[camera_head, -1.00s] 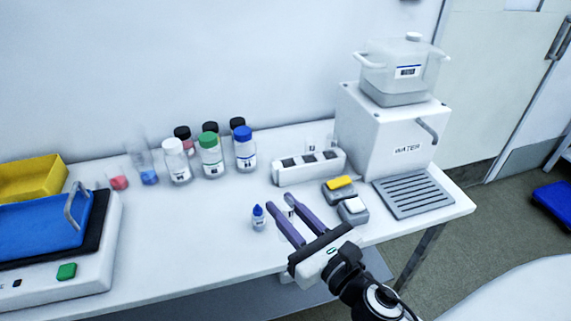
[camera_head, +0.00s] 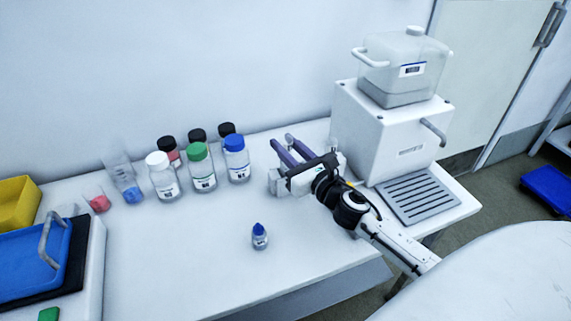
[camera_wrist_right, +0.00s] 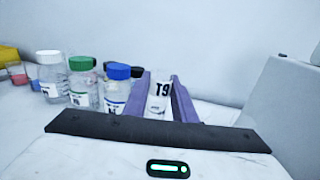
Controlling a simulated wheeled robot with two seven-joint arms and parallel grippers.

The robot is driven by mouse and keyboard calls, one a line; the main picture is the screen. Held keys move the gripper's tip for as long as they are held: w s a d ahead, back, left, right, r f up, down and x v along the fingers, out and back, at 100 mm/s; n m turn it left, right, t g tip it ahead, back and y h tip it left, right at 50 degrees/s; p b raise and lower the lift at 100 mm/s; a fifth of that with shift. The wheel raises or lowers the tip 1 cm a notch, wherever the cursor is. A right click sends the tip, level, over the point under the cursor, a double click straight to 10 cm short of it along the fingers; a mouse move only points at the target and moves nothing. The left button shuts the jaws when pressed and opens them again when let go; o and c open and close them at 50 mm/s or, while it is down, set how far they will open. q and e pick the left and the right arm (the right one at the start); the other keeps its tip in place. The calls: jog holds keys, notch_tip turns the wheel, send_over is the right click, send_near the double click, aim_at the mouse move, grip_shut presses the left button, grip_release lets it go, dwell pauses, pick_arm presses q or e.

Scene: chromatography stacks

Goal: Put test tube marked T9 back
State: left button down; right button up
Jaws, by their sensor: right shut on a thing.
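My right gripper (camera_head: 282,143) is shut on a clear test tube marked T9 (camera_wrist_right: 159,92). The label shows upright between the purple fingers in the right wrist view. In the head view the gripper is over the white tube rack (camera_head: 274,184), near the back of the bench. The gripper and arm hide most of the rack, so its slots and the tube's lower end cannot be seen there. My left gripper is in neither view.
Bottles with white (camera_head: 163,178), green (camera_head: 201,168) and blue (camera_head: 236,160) caps stand left of the gripper, black-capped ones behind. A white water machine (camera_head: 385,130) stands right. A dropper bottle (camera_head: 260,237) is in front; the bench around it is clear.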

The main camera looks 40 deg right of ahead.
notch_tip(320, 180, down, 4)
jog(key=shift+f+b, duration=0.1)
jog(key=shift+b, duration=0.65)
jog(key=shift+f, duration=0.15)
jog(key=o, duration=1)
